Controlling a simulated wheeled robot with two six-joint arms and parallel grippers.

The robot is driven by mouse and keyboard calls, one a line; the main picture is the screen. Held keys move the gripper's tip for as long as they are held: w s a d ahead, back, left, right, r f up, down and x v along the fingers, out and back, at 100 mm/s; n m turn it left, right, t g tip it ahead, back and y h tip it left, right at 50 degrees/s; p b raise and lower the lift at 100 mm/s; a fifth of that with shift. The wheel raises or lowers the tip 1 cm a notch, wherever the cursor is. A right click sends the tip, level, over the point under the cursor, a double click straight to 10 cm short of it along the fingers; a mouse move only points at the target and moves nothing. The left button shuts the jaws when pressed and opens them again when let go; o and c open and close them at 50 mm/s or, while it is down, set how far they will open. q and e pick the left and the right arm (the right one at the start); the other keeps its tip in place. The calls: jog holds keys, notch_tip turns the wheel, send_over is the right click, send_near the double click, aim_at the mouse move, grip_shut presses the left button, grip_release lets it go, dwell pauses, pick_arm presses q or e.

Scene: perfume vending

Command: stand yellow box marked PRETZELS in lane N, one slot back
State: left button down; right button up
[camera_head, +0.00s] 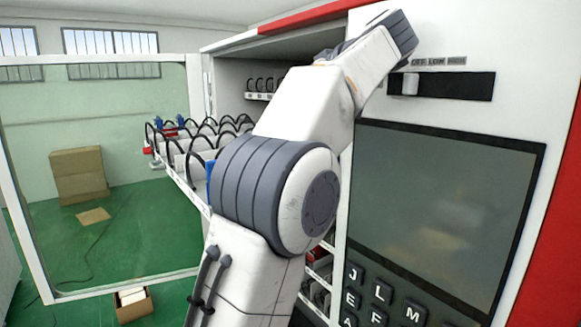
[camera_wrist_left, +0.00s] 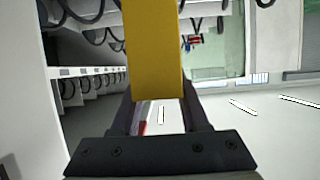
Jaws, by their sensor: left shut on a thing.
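A plain yellow box (camera_wrist_left: 153,50) fills the upper middle of the left wrist view. No marking can be read on the side that shows. My left gripper (camera_wrist_left: 158,105) is shut on it, with a dark finger on each side. Neither the box nor this gripper can be made out in the head view, where a large white and grey arm of mine covers the middle. A pulled-out shelf tray (camera_head: 188,178) with black spiral coils is left of that arm. Its lane letters cannot be read, so I cannot tell which is lane N. My right gripper is not in view.
A glass door (camera_head: 100,180) stands open at the left. The machine's front has a dark screen (camera_head: 440,205) and a keypad (camera_head: 385,300). Small blue and red items stand on the tray, including a blue one (camera_head: 210,168) beside my arm. A cardboard box (camera_head: 78,175) is on the floor beyond.

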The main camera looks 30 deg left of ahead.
pick_arm(q)
jog(key=shift+s+a+f+b, duration=0.3)
jog(key=shift+s+a+f, duration=0.45)
jog(key=shift+a+f, duration=1)
jog(key=shift+s+a+f+b, duration=0.3)
jog(key=shift+s+a+f, duration=0.5)
jog(key=shift+a+f, duration=0.95)
jog(key=shift+s+a+f+b, duration=0.3)
jog(key=shift+s+a+f, duration=0.45)
jog(key=shift+a+f, duration=0.95)
jog(key=shift+d+f, duration=0.1)
jog(key=shift+f, duration=0.15)
jog(key=shift+c, duration=2.1)
grip_release()
